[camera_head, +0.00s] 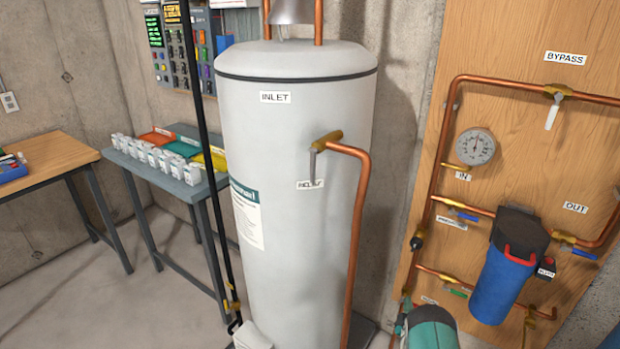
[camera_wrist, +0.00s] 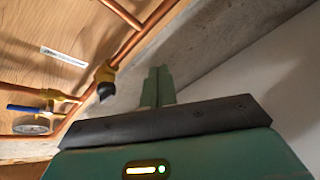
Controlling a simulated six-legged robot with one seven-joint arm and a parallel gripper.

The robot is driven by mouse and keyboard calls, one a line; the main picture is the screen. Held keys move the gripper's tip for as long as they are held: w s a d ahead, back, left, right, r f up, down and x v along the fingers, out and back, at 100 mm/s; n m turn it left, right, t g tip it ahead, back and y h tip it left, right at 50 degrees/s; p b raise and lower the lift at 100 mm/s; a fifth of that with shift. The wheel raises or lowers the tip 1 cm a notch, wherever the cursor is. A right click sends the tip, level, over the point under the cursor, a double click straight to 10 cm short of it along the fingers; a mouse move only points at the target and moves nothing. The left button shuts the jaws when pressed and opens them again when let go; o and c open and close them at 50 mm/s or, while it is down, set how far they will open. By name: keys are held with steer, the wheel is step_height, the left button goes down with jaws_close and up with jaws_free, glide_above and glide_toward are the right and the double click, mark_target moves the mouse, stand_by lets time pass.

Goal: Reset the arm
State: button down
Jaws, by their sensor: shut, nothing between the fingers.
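My gripper (camera_wrist: 157,86) shows in the wrist view, with its two green fingers together and nothing between them. Its dark palm bar and green housing fill the lower part of that view. The fingers point toward the concrete wall, to the right of a copper pipe and a yellow fitting with a black end (camera_wrist: 105,80). I see no contact with either. The gripper fingers cannot be made out there.
The wooden panel (camera_head: 560,38) at the right carries copper pipes, a gauge (camera_head: 475,147) and a blue filter housing (camera_head: 502,282). A tall white tank (camera_head: 285,190) stands in the middle. Left are a grey table (camera_head: 187,189) with trays and a wooden bench (camera_head: 55,152).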

steer(key=w+a+r+m+g, duration=0.1)
steer(key=w+r+m, duration=0.15)
steer(key=r, duration=0.85)
steer(key=w+a+r+m+g, duration=0.15)
steer(key=w+r, duration=0.25)
steer(key=r, duration=0.6)
steer(key=s+a+r+m+g, duration=0.1)
steer(key=s+a+r+g, duration=0.3)
steer(key=r, duration=0.6)
steer(key=s+a+r+m, duration=0.15)
steer(key=s+r, duration=0.35)
steer(key=r, duration=0.5)
steer(key=s+a+r+m+g+y, duration=0.1)
steer(key=s+a+r, duration=0.25)
steer(key=s, duration=0.35)
steer(key=s+a+r+g, duration=0.1)
steer(key=s+a+r, duration=0.1)
steer(key=s+r, duration=0.35)
steer(key=s+a+r+m+g+y, duration=0.1)
steer(key=s+a+r, duration=0.1)
steer(key=s, duration=0.6)
steer(key=s+a+f+m+g, duration=0.1)
steer(key=s+a+g, duration=0.2)
steer(key=s, duration=1.8)
steer(key=shift+a+m+y, duration=0.35)
steer(key=shift+a+y, duration=0.05)
steer(key=shift+a, duration=0.15)
steer(key=shift+d, duration=0.2)
